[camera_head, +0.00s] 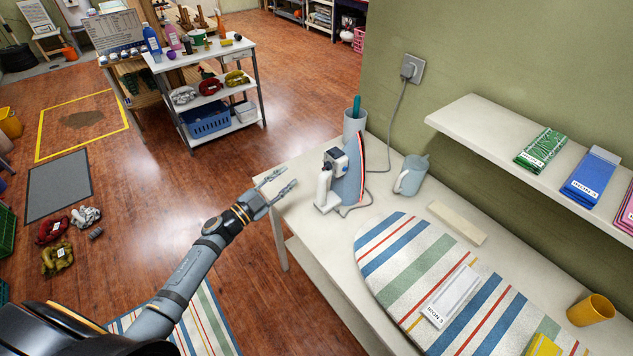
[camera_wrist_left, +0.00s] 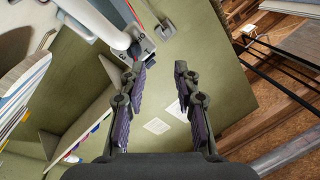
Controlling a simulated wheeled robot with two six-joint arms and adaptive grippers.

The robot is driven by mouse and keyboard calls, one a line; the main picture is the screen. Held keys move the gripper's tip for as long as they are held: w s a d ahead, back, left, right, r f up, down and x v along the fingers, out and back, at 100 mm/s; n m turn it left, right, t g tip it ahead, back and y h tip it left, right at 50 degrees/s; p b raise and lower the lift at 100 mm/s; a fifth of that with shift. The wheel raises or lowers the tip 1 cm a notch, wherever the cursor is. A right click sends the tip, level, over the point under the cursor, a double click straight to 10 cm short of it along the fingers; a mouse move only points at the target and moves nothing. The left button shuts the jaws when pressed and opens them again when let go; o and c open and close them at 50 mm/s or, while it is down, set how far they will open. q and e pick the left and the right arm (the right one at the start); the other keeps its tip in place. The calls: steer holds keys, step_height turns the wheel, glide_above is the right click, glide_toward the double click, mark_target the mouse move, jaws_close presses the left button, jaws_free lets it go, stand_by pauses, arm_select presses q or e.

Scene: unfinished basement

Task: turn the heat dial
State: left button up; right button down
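A steam iron (camera_head: 347,178) stands upright on its heel at the left end of the white table (camera_head: 310,215). A small grey-blue block with a dark round face, which looks like the heat dial (camera_head: 338,161), shows on the iron's upper part. My left gripper (camera_head: 277,187) is open and empty, left of the iron and apart from it, near the table's left edge. In the left wrist view my open fingers (camera_wrist_left: 160,95) have a clear gap between them. White and grey parts, seemingly the iron (camera_wrist_left: 110,28), show beyond the left finger. My right gripper is not in view.
A grey cup (camera_head: 355,124) and a grey jug (camera_head: 411,175) stand behind the iron. A cord runs to the wall socket (camera_head: 412,68). A striped ironing board (camera_head: 400,250) with a labelled card lies at right. A shelf (camera_head: 480,130) holds folded cloths.

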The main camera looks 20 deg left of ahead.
mark_target(324, 168)
arm_select(q)
steer(key=w+d+n+g+b, duration=0.1)
steer(key=d+n, duration=0.1)
steer(key=n, duration=0.9)
steer(key=w+d+n+h+b, duration=0.1)
steer(key=w+d+n+b, duration=0.1)
steer(key=n, duration=1)
steer(key=w+d+n+g+b, duration=0.1)
steer(key=d+n, duration=0.3)
steer(key=n, duration=0.8)
steer(key=shift+w+r+g+h+b, duration=0.3)
steer(key=shift+w+h+b, duration=0.1)
steer(key=shift+w+b, duration=0.25)
steer(key=shift+w+d+f, duration=0.15)
steer(key=shift+w+d, duration=0.25)
steer(key=shift+w, duration=0.1)
jaws_close()
